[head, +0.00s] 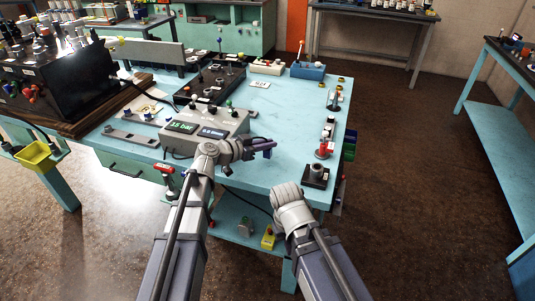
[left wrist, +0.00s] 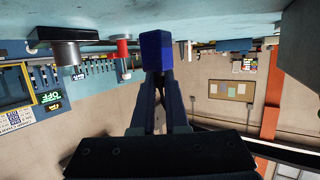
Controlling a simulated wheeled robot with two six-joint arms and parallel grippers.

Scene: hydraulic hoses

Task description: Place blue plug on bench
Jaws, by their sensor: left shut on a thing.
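The blue plug (left wrist: 156,50) is a small dark blue block between the fingertips of my left gripper (left wrist: 158,82) in the left wrist view. In the head view my left gripper (head: 262,146) is shut on it, over the front part of the light blue bench (head: 285,110). The plug is small and dark there. The wrist view is upside down, with the bench top along its upper edge. I cannot tell if the plug touches the bench. My right arm ends at a rounded grey wrist (head: 289,195) by the bench's front edge; its fingers are hidden.
A grey box with displays (head: 205,128) stands left of my left gripper. A black block with a grey cylinder (head: 316,176) and a red fitting (head: 323,149) stand at the right edge. The bench middle is clear.

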